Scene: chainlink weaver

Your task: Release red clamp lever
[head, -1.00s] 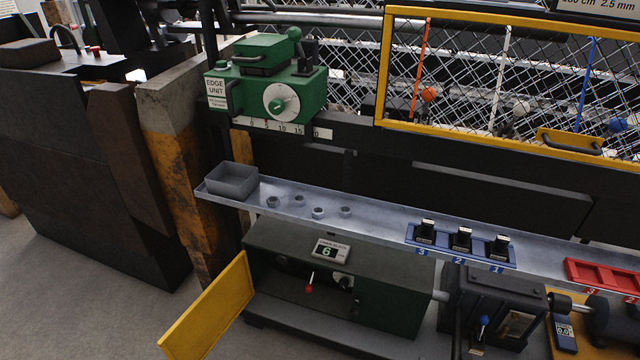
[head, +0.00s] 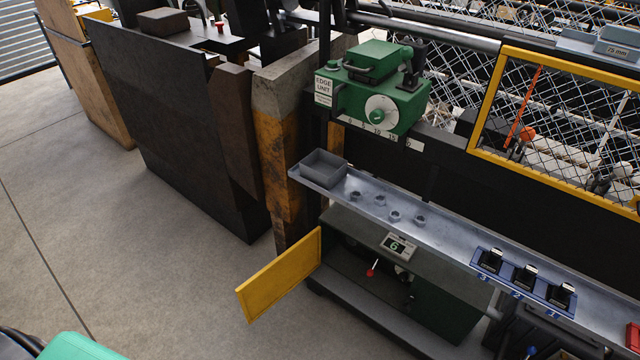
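A small red-knobbed lever (head: 371,272) stands inside the open front of the green cabinet (head: 446,306), below a display reading 6. An orange-red rod (head: 523,103) with a round orange-red knob (head: 527,133) sits behind the yellow-framed mesh guard at the upper right. I cannot tell which of the two is the red clamp lever. Neither of my grippers is in view. A teal and black part, probably mine, shows at the lower left corner.
The yellow cabinet door (head: 281,273) stands open, swung out to the left. A metal rail (head: 450,236) holds a grey bin (head: 323,177), several nuts and a blue holder (head: 522,283). The green edge unit (head: 372,90) is above. The floor (head: 160,250) at left is clear.

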